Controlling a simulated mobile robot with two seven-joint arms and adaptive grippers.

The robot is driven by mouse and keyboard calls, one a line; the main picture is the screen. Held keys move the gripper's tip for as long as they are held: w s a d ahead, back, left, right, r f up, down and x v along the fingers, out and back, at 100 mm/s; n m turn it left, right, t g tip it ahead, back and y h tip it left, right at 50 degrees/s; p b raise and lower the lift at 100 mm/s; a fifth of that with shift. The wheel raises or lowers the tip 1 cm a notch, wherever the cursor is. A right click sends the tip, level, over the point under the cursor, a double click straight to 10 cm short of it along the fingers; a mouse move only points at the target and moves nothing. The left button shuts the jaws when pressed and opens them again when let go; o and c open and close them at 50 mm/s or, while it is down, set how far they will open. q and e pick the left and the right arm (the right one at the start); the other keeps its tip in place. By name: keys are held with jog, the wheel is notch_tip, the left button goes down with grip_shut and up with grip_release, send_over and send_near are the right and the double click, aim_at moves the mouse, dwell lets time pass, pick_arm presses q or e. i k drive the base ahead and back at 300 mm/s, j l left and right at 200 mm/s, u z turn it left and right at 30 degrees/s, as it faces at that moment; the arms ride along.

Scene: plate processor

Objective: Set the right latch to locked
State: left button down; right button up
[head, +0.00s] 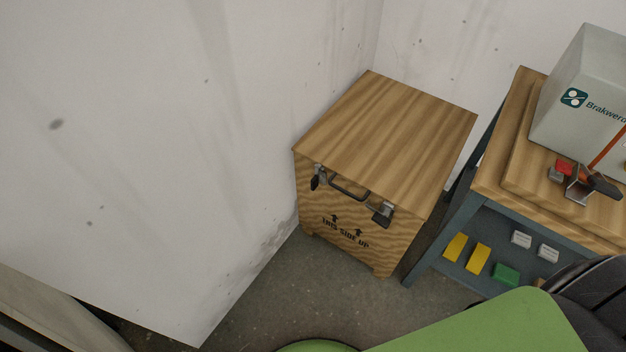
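A wooden crate (385,125) with "THIS SIDE UP" and arrows on its front stands on the floor in the corner. Its lid looks shut. The right latch (383,213), metal with a dark lower part, is on the upper front near the right corner. A similar left latch (318,178) is near the left corner, and a dark handle (348,189) lies between them. The right latch is too small to tell whether it is locked. Neither of my grippers is in view.
A workbench (490,180) with a wooden top stands close to the crate's right, carrying a grey machine (580,90). Yellow, green and white blocks lie on its lower shelf. White walls (140,140) border the crate behind and left. Grey floor (310,290) is open before it.

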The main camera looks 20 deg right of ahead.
aim_at(381, 218)
jog(key=z, duration=1.15)
